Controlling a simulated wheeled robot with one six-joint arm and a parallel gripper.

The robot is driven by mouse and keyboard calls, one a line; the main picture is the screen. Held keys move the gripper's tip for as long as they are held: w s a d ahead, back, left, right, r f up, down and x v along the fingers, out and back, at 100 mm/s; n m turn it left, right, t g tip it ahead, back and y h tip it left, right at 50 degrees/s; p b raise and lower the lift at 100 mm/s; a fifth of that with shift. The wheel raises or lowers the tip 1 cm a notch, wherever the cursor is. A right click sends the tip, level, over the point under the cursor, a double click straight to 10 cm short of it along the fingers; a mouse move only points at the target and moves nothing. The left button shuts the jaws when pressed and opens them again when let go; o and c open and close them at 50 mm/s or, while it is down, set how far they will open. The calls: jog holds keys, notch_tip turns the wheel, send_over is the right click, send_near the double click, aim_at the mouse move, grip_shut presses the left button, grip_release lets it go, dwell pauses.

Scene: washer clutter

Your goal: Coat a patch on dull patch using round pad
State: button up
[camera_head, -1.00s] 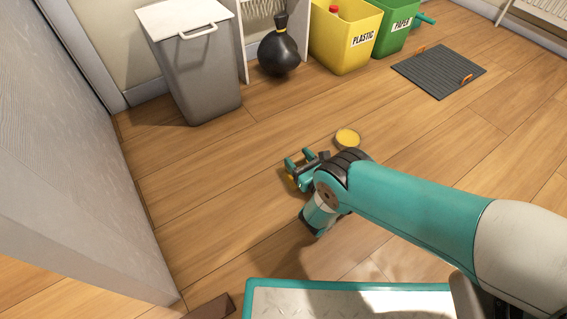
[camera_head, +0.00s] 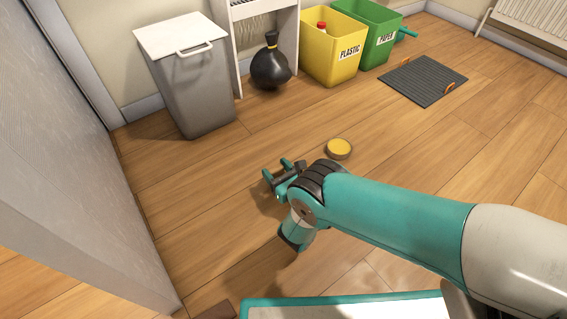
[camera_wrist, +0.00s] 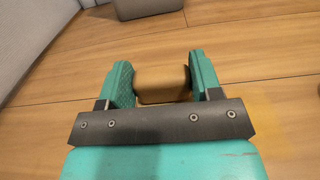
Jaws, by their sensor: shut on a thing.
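My gripper (camera_head: 277,170) is low over the wooden floor, left of a round yellow tin (camera_head: 339,148). In the wrist view my gripper (camera_wrist: 160,68) is shut on a tan, blocky-looking pad (camera_wrist: 162,86), which sits between the two teal fingers. I take this for the round pad, though its round outline does not show. Whether it touches the floor I cannot tell. A faint yellowish area (camera_wrist: 272,105) shows on the floor right of the gripper in the wrist view. A paler floor area (camera_head: 375,278) lies below my arm in the head view. I cannot tell which is the dull patch.
A grey bin (camera_head: 190,80) with a white lid, a black bag (camera_head: 270,66), a yellow plastic bin (camera_head: 330,55) and a green paper bin (camera_head: 383,40) stand at the back. A grey mat (camera_head: 422,80) lies right. A grey wall (camera_head: 75,200) bounds the left. Mid-floor is open.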

aim_at(277, 169)
jog(key=shift+r+p, duration=1.55)
jog(key=shift+r, duration=0.55)
